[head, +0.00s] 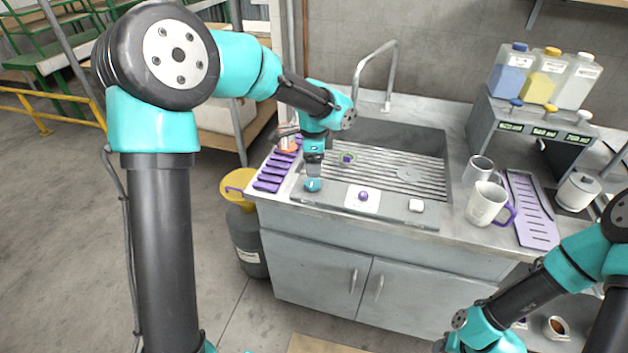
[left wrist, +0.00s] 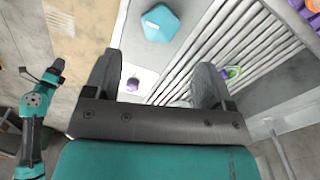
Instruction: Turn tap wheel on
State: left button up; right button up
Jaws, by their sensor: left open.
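A teal faceted knob that looks like the tap wheel (head: 312,185) sits on the front left ledge of the sink. It also shows near the top of the left wrist view (left wrist: 160,22). My left gripper (head: 314,168) points down close above and behind it in the head view. In the left wrist view its two fingers (left wrist: 157,75) are apart with nothing between them, and the knob lies beyond the fingertips. A curved metal tap (head: 394,62) rises behind the basin. My right gripper is out of view; only the right arm shows at the lower right.
A purple rack (head: 272,177) lies left of the basin. A mug (head: 486,204) and bottles (head: 547,76) stand to the right. A green-rimmed item (head: 347,158) sits in the basin.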

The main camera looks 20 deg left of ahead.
aim_at(314, 182)
pick_arm(q)
notch_tip(314, 182, down, 8)
jog(key=shift+r, duration=0.2)
jog(key=c, duration=0.9)
